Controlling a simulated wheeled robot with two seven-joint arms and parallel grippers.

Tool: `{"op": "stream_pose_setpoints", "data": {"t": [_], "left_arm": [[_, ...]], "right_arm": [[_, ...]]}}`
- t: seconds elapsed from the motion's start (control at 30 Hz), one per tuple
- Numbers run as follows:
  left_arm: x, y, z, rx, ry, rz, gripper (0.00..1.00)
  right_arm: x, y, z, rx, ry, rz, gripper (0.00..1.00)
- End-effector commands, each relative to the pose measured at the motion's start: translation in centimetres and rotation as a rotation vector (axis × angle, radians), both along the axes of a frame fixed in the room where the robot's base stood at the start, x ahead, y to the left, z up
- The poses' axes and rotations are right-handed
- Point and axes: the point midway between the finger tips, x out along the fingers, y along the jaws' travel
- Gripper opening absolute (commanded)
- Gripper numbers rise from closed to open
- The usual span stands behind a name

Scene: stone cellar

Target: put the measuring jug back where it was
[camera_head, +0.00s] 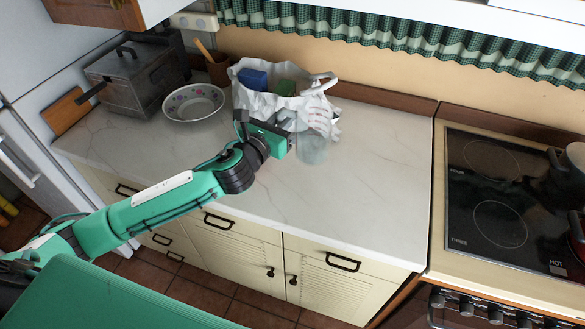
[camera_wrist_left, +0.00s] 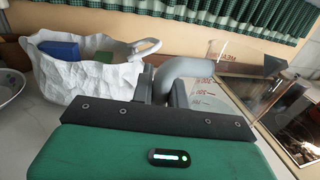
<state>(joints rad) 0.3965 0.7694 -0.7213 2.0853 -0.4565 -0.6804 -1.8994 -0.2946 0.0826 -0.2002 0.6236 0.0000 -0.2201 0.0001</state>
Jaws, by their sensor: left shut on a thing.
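The measuring jug (camera_head: 313,149) is clear, with a grey handle, and is at the back middle of the counter in the head view. My left gripper (camera_head: 287,124) is shut on the jug's handle, at the jug's left side. In the left wrist view the grey handle (camera_wrist_left: 187,68) sits between the dark fingers (camera_wrist_left: 163,88), and the clear jug body with red markings (camera_wrist_left: 207,97) shows beyond. The jug looks roughly upright. I cannot tell whether its base touches the counter. My right gripper is not in view.
A white bag (camera_head: 262,101) holding blue and green items stands just behind the jug. A flowered bowl (camera_head: 194,103) and a metal pot (camera_head: 135,78) are to the left. The counter (camera_head: 375,170) is clear to the right, up to the black hob (camera_head: 500,190).

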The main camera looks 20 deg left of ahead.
Motion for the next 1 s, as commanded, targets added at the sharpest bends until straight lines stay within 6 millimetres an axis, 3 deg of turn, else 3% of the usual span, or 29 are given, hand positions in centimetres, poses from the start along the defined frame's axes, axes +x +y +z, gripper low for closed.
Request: {"op": "stream_pose_setpoints", "data": {"t": [0.1,0.3,0.57,0.8,1.0], "left_arm": [[-0.1,0.0,-3.5,-0.003,0.006,0.002,0.0],[0.0,0.0,-8.3,-0.002,0.004,0.002,0.0],[0.0,0.0,-10.8,-0.002,-0.001,0.001,0.0],[0.0,0.0,-14.3,-0.003,0.0,0.001,0.0],[0.0,0.0,-14.7,0.001,-0.002,0.001,0.0]], "right_arm": [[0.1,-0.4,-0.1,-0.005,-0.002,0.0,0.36],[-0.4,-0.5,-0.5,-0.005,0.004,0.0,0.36],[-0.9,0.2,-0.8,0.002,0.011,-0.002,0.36],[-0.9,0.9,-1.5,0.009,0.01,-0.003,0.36],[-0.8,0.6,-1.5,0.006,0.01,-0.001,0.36]]}}
